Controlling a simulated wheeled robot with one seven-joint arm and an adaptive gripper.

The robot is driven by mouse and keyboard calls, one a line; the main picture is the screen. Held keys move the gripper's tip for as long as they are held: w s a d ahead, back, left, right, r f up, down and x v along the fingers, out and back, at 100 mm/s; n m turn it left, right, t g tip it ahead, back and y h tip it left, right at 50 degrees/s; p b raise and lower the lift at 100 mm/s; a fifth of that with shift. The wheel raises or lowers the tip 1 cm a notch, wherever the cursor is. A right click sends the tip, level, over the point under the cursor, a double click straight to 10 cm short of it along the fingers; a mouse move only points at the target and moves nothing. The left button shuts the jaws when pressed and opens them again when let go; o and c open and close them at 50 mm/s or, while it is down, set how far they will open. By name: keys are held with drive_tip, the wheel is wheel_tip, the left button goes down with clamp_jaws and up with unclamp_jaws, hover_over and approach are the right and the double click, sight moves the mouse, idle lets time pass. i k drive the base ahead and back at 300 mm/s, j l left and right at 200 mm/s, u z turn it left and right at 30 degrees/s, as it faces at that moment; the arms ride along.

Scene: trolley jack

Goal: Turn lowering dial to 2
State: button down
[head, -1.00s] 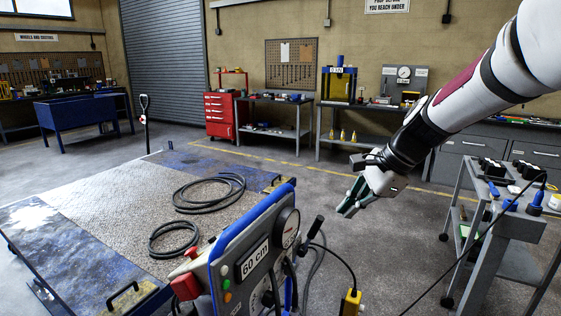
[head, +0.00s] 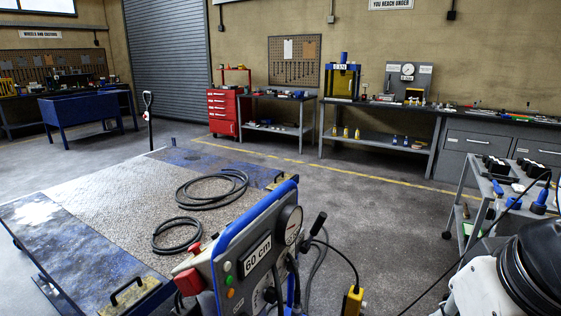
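The control panel (head: 247,259) of the lift stands at the bottom centre of the head view, grey with a blue edge. It carries a "60 cm" display (head: 257,256), a round gauge (head: 291,225), a red block-like part (head: 189,281), and small green, red and orange buttons. A dial face (head: 260,297) shows partly below the display at the lower edge, half hidden by cables and cut by the frame; its setting cannot be read for sure. My gripper is outside the view; only part of my arm shows at the lower right.
A flat platform (head: 105,216) with coiled black hoses (head: 212,188) lies at left. A black-handled lever (head: 318,223) and yellow box (head: 352,302) with cables are right of the panel. A tool trolley (head: 487,176) stands at right. Open floor lies between.

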sight(270, 293)
drive_tip(key=k+j, duration=0.1)
drive_tip(key=j, duration=0.35)
drive_tip(key=k+j, duration=0.1)
drive_tip(key=j, duration=0.35)
drive_tip(key=k+j, duration=0.1)
drive_tip(key=j, duration=0.35)
drive_tip(key=i+l, duration=0.15)
drive_tip(key=l, duration=0.15)
drive_tip(key=i+l+u, duration=0.1)
drive_tip(key=l+u, duration=0.45)
drive_tip(key=l, duration=0.6)
drive_tip(key=k+j+u, duration=0.1)
drive_tip(key=j, duration=0.25)
drive_tip(key=k+j+u, duration=0.1)
drive_tip(key=j, duration=0.3)
